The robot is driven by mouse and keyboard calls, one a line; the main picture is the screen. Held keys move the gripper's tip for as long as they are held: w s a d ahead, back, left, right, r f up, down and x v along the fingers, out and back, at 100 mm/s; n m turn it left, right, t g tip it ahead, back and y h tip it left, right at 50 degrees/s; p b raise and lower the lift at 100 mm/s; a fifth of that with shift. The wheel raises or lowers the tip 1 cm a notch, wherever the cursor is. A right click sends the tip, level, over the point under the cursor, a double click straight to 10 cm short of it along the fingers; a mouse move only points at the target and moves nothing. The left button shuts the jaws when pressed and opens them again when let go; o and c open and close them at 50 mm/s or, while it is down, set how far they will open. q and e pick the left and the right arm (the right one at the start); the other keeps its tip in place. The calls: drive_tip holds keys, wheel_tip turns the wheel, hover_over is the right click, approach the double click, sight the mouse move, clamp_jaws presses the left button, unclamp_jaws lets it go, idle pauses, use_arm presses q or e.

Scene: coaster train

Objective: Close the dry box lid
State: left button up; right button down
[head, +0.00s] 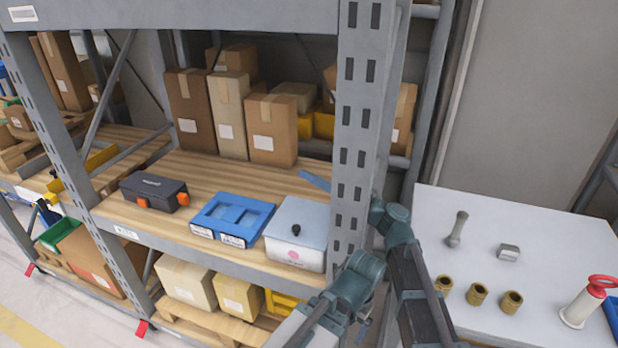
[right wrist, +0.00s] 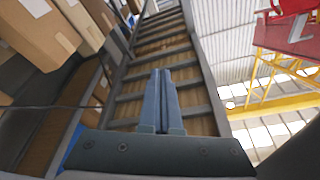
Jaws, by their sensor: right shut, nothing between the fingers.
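The dry box appears to be the pale grey-white box (head: 297,258) at the right end of the wooden shelf, beside the upright post. Its pale top (head: 308,213) looks flat and lies over the box, with a small black knob near the front edge. I cannot tell if the lid is fully seated. A pink round mark is on the front. My right arm passes behind the post; the blue-grey fingers of my right gripper (head: 315,180) show left of the post, behind the box. In the right wrist view the fingers (right wrist: 160,100) are together and empty. My left gripper is not in view.
The perforated upright post (head: 358,130) stands between my right arm and the box. A blue tray (head: 232,218) and a black case with orange latches (head: 154,192) are to the left. Cartons (head: 272,130) stand behind. A white table (head: 540,235) with metal parts is at right.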

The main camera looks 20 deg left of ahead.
drive_tip(key=w+b+v, duration=0.1)
drive_tip(key=b+v, duration=0.2)
drive_tip(key=v, duration=0.6)
drive_tip(key=shift+d, duration=0.5)
